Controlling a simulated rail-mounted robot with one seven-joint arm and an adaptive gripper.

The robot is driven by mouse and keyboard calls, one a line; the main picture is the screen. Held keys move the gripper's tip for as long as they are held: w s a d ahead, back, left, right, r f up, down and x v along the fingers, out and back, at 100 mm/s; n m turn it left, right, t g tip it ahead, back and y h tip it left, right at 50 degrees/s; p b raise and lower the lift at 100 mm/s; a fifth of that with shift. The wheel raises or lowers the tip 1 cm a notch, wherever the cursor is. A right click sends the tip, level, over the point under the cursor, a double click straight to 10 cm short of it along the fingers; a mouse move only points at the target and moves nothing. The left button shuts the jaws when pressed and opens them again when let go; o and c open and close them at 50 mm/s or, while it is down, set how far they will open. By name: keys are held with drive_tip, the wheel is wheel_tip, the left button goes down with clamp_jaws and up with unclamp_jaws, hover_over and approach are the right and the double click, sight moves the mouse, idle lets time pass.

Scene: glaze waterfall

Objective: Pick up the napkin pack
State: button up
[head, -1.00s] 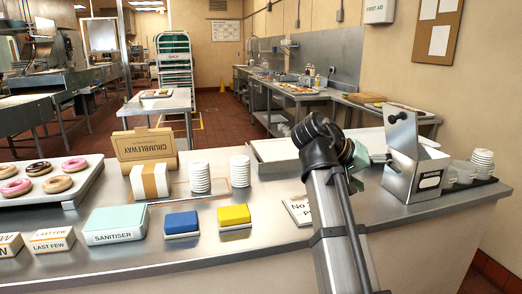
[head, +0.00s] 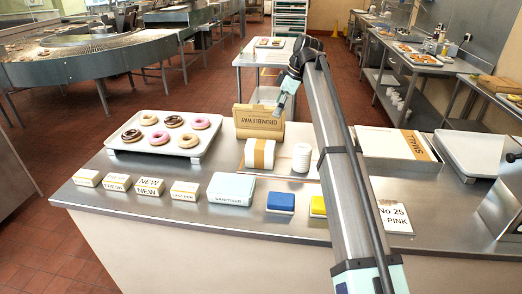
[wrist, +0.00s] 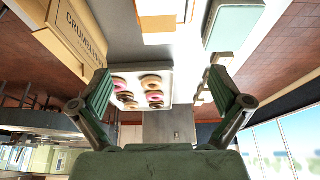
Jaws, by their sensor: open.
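The napkin pack (head: 260,153), a white block with an orange band, stands on the steel counter in front of a brown Crumbleway box (head: 259,122). In the wrist view part of the pack (wrist: 163,24) shows at the top, cut off by the frame edge. My gripper (head: 283,100) is up above the counter near the box, above and slightly right of the pack in the head view. In the wrist view my gripper (wrist: 158,85) has its two fingers spread wide with nothing held between them.
A tray of donuts (head: 116,146) is left of the pack. White cups (head: 301,158) stand close on its right. A mint sanitiser box (head: 231,189), blue sponge (head: 281,203) and small labelled boxes (head: 150,187) line the front.

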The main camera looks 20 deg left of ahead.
drive_tip(key=p, duration=0.3)
approach(261, 144)
drive_tip(key=x, duration=0.5)
drive_tip(key=shift+s+a+r, duration=0.1)
drive_tip(key=shift+s+a, duration=0.05)
drive_tip(key=shift+a, duration=0.15)
drive_tip(key=shift+p+x, duration=1.25)
drive_tip(key=shift+x, duration=1)
drive_tip(key=shift+w+f, duration=0.25)
drive_tip(key=shift+f, duration=0.25)
drive_tip(key=shift+f, duration=0.25)
drive_tip(key=shift+c, duration=0.4)
drive_tip(key=c, duration=1.2)
